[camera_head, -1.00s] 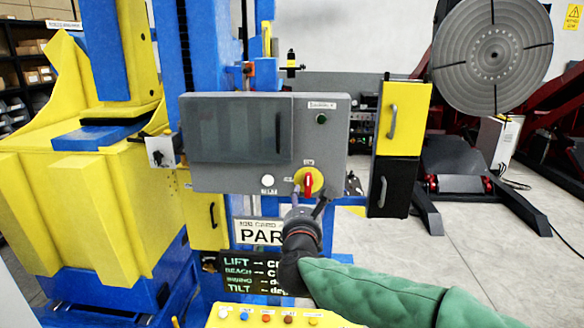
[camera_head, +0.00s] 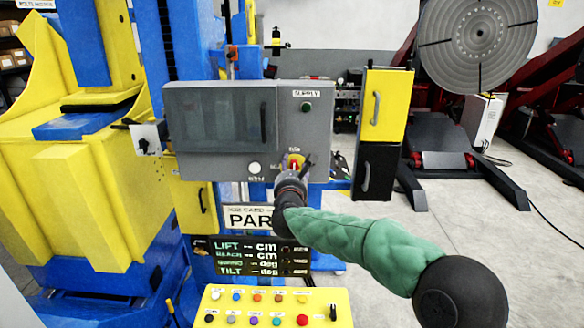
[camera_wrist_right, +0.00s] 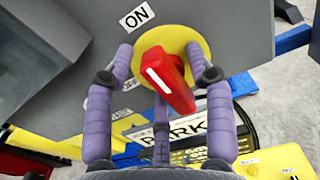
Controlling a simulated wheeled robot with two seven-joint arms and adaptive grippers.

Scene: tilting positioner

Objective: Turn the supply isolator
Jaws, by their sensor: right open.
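The supply isolator is a red handle (camera_head: 293,164) on a yellow round plate, at the lower right of the grey cabinet front (camera_head: 228,166). In the right wrist view the red handle (camera_wrist_right: 165,78) has a white stripe and stands out from the yellow plate (camera_wrist_right: 184,38). An ON label (camera_wrist_right: 137,18) is up and left of it. My right gripper (camera_head: 296,170) is at the isolator and partly covers it. In the wrist view its purple fingers (camera_wrist_right: 160,65) are open, one on each side of the handle, with gaps showing. My left gripper is out of view.
The cabinet has a dark window door (camera_head: 220,122), a green lamp (camera_head: 306,107) and a white button (camera_head: 254,168). A yellow and black box (camera_head: 383,105) stands to the right. Below are a display (camera_head: 248,258) and a yellow button panel (camera_head: 262,315).

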